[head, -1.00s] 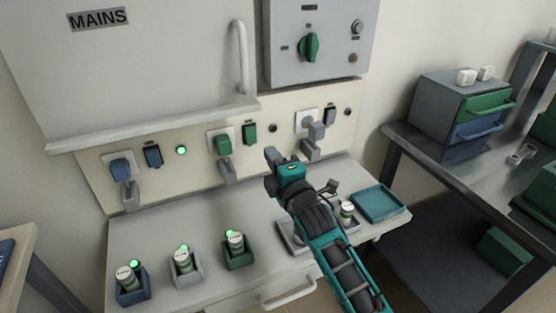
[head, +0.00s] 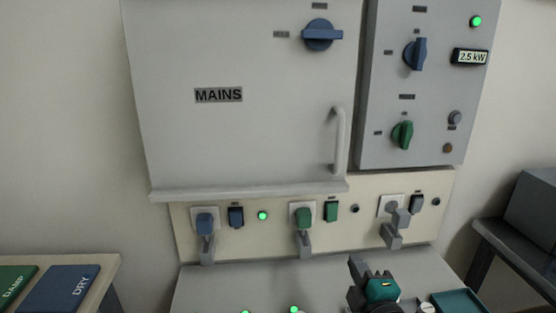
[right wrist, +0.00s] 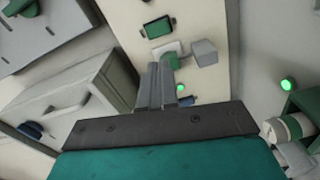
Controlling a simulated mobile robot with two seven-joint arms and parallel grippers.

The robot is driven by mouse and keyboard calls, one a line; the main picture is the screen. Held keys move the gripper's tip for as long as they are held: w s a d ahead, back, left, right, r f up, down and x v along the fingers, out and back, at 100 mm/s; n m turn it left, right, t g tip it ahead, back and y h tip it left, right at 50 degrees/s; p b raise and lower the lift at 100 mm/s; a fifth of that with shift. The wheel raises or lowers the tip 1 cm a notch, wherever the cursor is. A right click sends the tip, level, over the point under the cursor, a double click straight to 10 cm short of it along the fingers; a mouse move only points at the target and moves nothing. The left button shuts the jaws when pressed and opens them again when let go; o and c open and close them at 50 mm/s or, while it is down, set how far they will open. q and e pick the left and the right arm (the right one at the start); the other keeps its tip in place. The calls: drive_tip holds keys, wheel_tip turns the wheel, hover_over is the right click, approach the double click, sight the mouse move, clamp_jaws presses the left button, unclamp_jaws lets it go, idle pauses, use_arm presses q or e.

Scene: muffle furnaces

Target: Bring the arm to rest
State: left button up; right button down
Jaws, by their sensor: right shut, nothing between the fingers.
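My right gripper (head: 357,264) shows at the bottom right of the head view, over the bench. Its dark fingers are together and hold nothing. The teal wrist body behind them is cut off by the bottom edge. In the right wrist view the closed grey fingers (right wrist: 157,86) point towards the socket panel, with the green plug (right wrist: 168,62) beyond them. In the head view the gripper is below and left of the grey plug (head: 400,219). I cannot tell the exact gap to the panel. My left gripper is not in view.
The bench (head: 240,285) lies below the socket panel (head: 335,238). The MAINS door (head: 240,145) is closed, with a handle (head: 338,140) at right. A teal tray (head: 462,302) is right of the gripper.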

drive_tip(key=s+a+f+m+g+p, duration=0.1)
drive_tip(key=s+f+m+g, duration=0.2)
drive_tip(key=s+f+m, duration=0.4)
drive_tip(key=s+a+f+m+g+y+p, duration=0.1)
drive_tip(key=s+f+m+g, duration=0.3)
drive_tip(key=s, duration=1)
wheel_tip(320, 180, down, 5)
drive_tip(key=m, duration=0.2)
drive_tip(key=shift+m, duration=0.4)
drive_tip(key=c, duration=1.8)
unclamp_jaws()
drive_tip(key=shift+s+r, duration=0.1)
drive_tip(key=shift+r, duration=0.05)
drive_tip(key=shift+c, duration=0.2)
